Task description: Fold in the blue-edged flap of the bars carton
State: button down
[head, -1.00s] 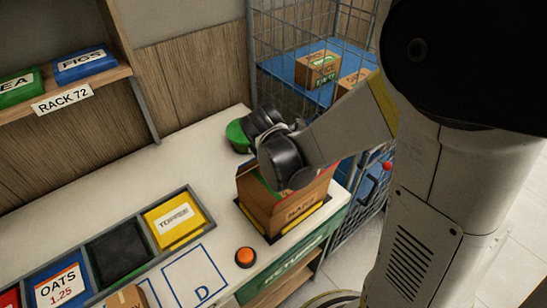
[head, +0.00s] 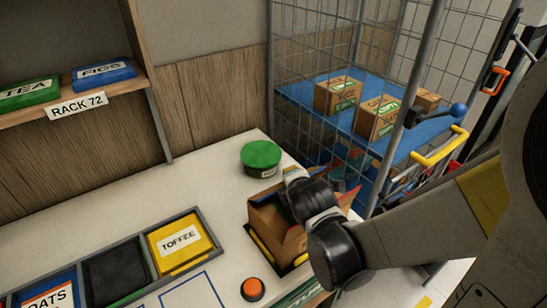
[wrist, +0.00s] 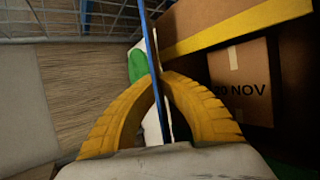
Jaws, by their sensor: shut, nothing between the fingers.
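The bars carton (head: 268,222) stands open on the worktop in the head view, partly hidden by my wrist. In the wrist view its brown wall and a yellow-edged flap (wrist: 240,36) fill the right side. A smaller box marked "20 NOV" (wrist: 240,82) shows inside. The blue-edged flap (wrist: 150,40) is seen nearly edge-on, upright, as a thin strip running down the middle. My gripper (wrist: 158,80) has its yellow fingers shut and empty, tips together at this strip. Whether they touch it I cannot tell.
A green round tin (head: 261,158) stands behind the carton. A wire cage (head: 350,60) with boxes on a blue shelf is close behind on the right. An orange button (head: 253,289) and a tray with a yellow toffee box (head: 180,242) lie in front and left.

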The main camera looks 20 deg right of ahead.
jog(key=c, duration=1.7)
grip_release()
jog(key=shift+v, duration=5.95)
